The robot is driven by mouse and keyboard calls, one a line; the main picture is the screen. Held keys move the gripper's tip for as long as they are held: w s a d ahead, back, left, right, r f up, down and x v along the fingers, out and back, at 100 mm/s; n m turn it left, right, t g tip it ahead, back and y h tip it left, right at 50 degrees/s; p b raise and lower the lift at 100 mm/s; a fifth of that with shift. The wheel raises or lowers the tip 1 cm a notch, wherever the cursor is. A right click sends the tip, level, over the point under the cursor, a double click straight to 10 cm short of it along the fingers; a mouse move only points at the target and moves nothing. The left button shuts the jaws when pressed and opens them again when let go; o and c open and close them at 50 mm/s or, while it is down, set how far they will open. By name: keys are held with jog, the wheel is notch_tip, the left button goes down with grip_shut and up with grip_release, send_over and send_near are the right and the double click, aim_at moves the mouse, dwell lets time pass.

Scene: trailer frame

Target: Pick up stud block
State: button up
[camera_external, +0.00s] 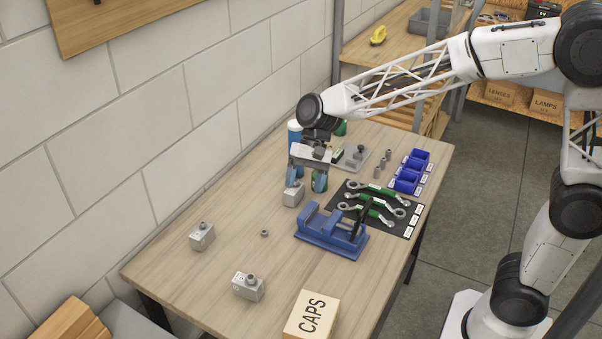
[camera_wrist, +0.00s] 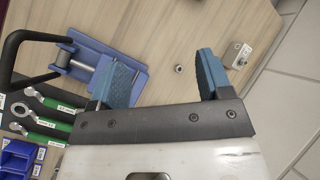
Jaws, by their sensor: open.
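Three grey metal blocks lie on the workbench in the external view: one (camera_external: 293,195) just below my gripper, one (camera_external: 202,237) at the left and one (camera_external: 247,289) at the front. The left and front blocks each have a stud on top; the top of the block below my gripper is partly hidden by a finger. My gripper (camera_external: 306,181) points down, its blue fingers apart. In the wrist view, the gap between my gripper's fingers (camera_wrist: 165,77) shows bare wood and a small nut (camera_wrist: 179,69). One block (camera_wrist: 238,55) shows beyond the right finger.
A blue vise (camera_external: 330,238) stands right of the near block. Green-handled wrenches (camera_external: 378,206) lie on a dark mat beside blue bins (camera_external: 408,178). A CAPS box (camera_external: 312,316) stands at the front. Cans stand behind my gripper. The bench's left middle is mostly clear.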

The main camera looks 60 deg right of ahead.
jog(key=w+a+f+m+y, duration=0.2)
jog(key=w+f, duration=0.1)
jog(key=w, duration=0.4)
jog(key=w+a+f+m+y, duration=0.1)
jog(key=w+a+f+m, duration=0.15)
jog(key=w, duration=0.45)
jog(key=m+y, duration=0.4)
send_near(205, 222)
jog(key=x, duration=0.4)
jog(key=shift+w+a+f, duration=0.15)
jog(key=shift+a+f, duration=0.15)
jog(key=shift+f, duration=0.05)
jog(key=shift+h, duration=0.3)
jog(key=shift+x, duration=1.3)
jog(key=shift+x, duration=2.6)
jog(key=c, duration=1.3)
jog(key=shift+r, duration=0.15)
